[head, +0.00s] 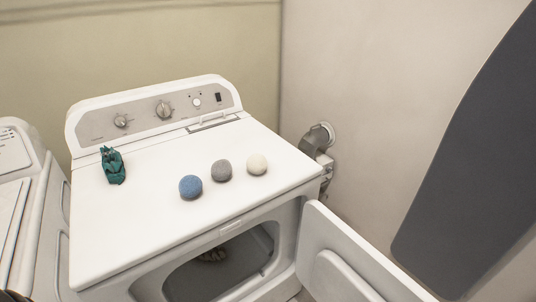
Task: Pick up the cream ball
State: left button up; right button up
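The cream ball (257,164) rests on the white top of the dryer (150,225). It is the rightmost of three balls in a slanting row, with a grey ball (221,170) just to its left and a blue ball (190,187) further left and nearer the front. The cream ball and the grey ball have a small gap between them. Nothing covers the cream ball. Neither of my grippers can be made out in the head view.
A crumpled teal item (113,166) lies on the dryer's left back. The dryer door (345,255) is open at the front right. A second white machine (20,215) stands at left. A dark grey panel (465,150) fills the right side. The dryer top's front left is clear.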

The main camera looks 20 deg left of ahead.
aim_at(257, 163)
jog(key=z, duration=0.25)
jog(key=k, duration=0.95)
jog(key=z, duration=0.35)
